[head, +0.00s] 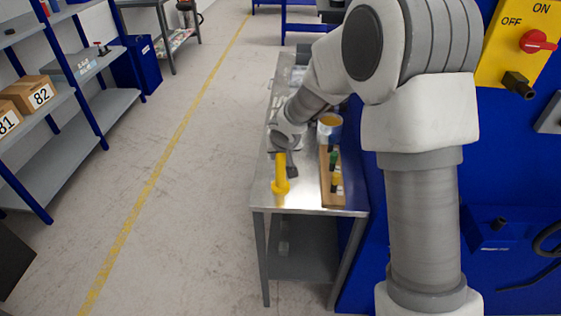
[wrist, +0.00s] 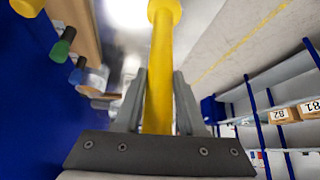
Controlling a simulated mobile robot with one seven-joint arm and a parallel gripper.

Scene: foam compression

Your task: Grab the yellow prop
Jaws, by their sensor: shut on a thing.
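The yellow prop (head: 281,174) is a long bar with a wider round end, seen at the near end of the metal table (head: 306,201). In the wrist view the prop (wrist: 160,62) runs up between the two grey fingers of my gripper (wrist: 160,88), its round end pointing away from me. My gripper is shut on it, one finger on each side. In the head view I cannot tell whether the prop touches the table or hangs just above it.
A wooden rack (head: 325,184) with green, dark and yellow pieces stands right of the prop. A blue machine panel (head: 500,190) borders the table's right. Open floor (head: 190,210) and shelving (head: 62,125) lie to the left.

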